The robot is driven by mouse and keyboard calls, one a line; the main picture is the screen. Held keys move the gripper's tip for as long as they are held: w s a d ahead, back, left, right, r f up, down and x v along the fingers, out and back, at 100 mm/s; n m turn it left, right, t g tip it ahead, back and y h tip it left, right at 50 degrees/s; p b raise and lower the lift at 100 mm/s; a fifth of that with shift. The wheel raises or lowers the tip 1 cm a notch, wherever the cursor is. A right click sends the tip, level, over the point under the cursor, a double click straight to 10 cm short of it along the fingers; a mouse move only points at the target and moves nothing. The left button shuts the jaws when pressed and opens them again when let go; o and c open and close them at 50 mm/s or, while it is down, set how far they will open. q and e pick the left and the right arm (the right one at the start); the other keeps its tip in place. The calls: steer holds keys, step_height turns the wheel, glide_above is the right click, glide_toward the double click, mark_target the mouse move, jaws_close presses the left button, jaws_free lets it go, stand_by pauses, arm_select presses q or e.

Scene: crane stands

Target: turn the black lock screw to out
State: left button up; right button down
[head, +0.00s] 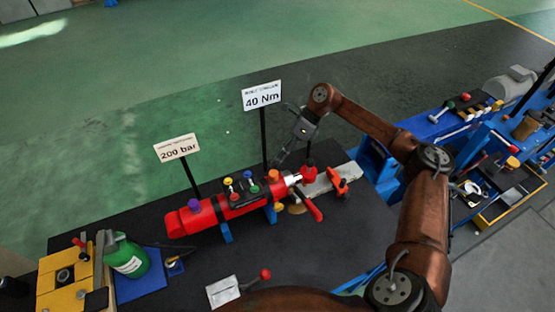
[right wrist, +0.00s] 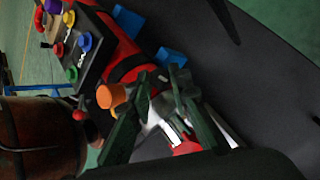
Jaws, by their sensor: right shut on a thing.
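A red cylindrical tool (head: 235,205) lies on the dark bench, with a silver neck (head: 292,179) at its right end. In the right wrist view its red body (right wrist: 120,50) runs up to the left, with an orange knob (right wrist: 111,95) near the fingers. My right gripper (head: 281,162) reaches down to the neck end from above. In the right wrist view its dark green fingers (right wrist: 160,84) close around a small part beside the neck. The black lock screw is mostly hidden between them; its setting cannot be read. My left gripper is out of view.
Signs reading 200 bar (head: 177,149) and 40 Nm (head: 262,95) stand on posts behind the tool. A green bottle (head: 128,258) and yellow block (head: 66,280) are at the left. A red-handled lever (head: 312,208) projects forward.

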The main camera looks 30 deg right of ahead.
steer(key=shift+d, duration=0.1)
steer(key=c, duration=1.8)
jaws_free()
steer(key=shift+o, duration=0.2)
steer(key=v, duration=1.2)
